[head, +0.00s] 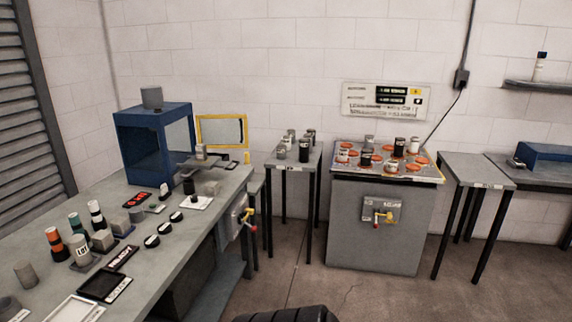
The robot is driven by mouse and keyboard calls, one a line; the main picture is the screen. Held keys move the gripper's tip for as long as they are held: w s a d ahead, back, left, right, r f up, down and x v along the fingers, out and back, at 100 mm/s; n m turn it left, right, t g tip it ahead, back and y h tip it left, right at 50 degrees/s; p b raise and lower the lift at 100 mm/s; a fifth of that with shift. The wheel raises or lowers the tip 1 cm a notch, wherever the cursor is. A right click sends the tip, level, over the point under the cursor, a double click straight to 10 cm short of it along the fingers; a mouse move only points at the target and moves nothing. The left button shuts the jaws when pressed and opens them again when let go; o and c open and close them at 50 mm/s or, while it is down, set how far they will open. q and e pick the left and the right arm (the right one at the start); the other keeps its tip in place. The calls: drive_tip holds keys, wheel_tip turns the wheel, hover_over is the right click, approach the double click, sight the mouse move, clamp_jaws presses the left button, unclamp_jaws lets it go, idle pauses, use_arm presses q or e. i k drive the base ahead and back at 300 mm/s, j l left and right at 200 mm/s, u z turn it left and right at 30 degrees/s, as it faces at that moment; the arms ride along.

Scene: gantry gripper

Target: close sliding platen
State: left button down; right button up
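A blue box-shaped machine (152,143) with a clear side stands at the back of the left bench. A yellow-framed panel (222,131) stands open at its right side. A grey plate (207,161), which looks like the sliding platen, sticks out to the right of the machine, with a small block on it. I cannot tell how far it is pulled out. Neither of my grippers is in view.
The left bench (150,257) holds several cylinders, switches and trays. A small table (293,159) with cylinders and a grey cabinet (376,247) with orange-ringed holders stand along the wall. An empty side table (478,169) is at right.

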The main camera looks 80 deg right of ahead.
sight(212, 162)
drive_tip(key=z, duration=2.3)
drive_tip(key=i, duration=0.15)
